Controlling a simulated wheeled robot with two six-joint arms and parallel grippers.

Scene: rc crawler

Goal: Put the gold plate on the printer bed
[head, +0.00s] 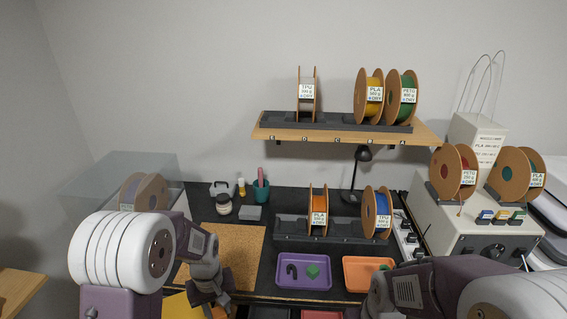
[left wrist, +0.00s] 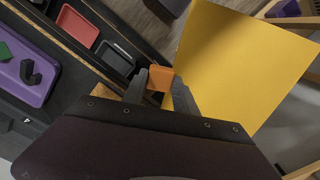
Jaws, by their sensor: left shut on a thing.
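The gold plate (left wrist: 245,62) is a flat yellow sheet, seen large and tilted in the left wrist view. In the head view only a piece of the gold plate (head: 178,306) shows at the bottom edge, beside my left arm. My left gripper (left wrist: 160,84) is shut on the plate at an orange tab (left wrist: 160,77) along its edge. In the head view my left gripper (head: 210,296) points down at the table's front edge. My right arm is at the lower right, its fingers out of view. I cannot make out the printer bed.
A purple tray (head: 303,286) and an orange tray (head: 358,284) lie on the dark table, right of a cork mat (head: 240,250). A spool rack (head: 330,236) stands behind them. A clear box (head: 110,180) is at left. A white machine (head: 475,225) with spools is at right.

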